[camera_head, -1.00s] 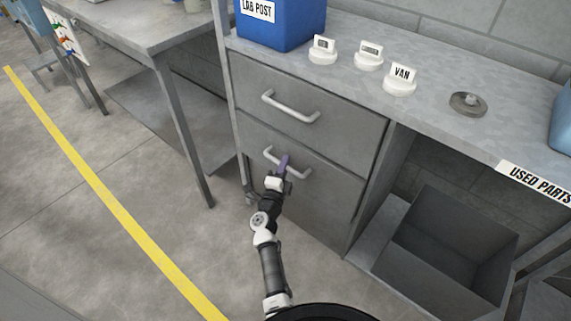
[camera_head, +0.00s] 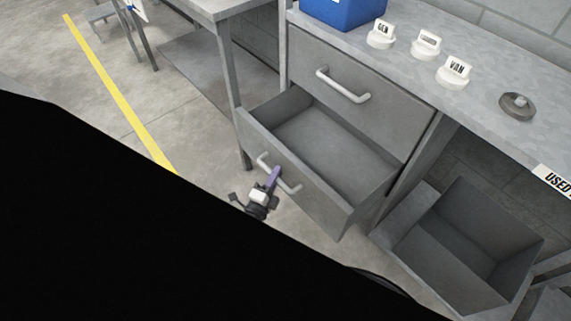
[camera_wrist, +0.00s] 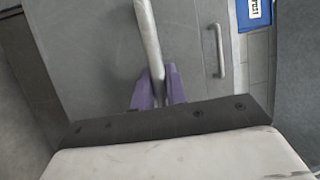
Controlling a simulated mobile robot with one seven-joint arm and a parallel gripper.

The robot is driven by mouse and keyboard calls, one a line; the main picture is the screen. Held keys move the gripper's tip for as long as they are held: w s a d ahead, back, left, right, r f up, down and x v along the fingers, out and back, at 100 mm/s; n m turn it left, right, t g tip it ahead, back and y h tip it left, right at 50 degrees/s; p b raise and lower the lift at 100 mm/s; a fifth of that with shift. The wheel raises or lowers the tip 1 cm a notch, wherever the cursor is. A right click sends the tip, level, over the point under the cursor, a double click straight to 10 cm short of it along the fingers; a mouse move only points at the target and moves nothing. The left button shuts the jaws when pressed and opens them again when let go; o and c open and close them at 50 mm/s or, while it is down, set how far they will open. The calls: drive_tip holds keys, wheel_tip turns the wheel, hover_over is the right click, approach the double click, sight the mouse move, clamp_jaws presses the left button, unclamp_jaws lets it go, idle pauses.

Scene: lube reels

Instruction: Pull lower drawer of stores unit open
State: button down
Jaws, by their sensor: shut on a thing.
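The stores unit is a grey metal cabinet with two drawers. Its lower drawer (camera_head: 345,213) stands well out of the cabinet in the head view, and its inside looks empty. My gripper (camera_head: 274,176) is at the front of this drawer, shut on the white bar handle (camera_head: 291,188). In the wrist view the handle (camera_wrist: 148,35) runs between the purple fingers (camera_wrist: 158,88). The upper drawer (camera_head: 345,75) is closed, and its handle (camera_head: 343,86) also shows in the wrist view (camera_wrist: 219,50).
A blue bin (camera_head: 345,12), several white labelled knobs (camera_head: 453,72) and a round metal piece (camera_head: 517,106) stand on the worktop. An open grey bin (camera_head: 470,245) sits at lower right. A large black shape covers the lower left of the head view.

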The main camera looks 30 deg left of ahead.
drive_tip(key=shift+s, duration=0.25)
drive_tip(key=c, duration=1.4)
unclamp_jaws()
drive_tip(key=shift+a, duration=0.1)
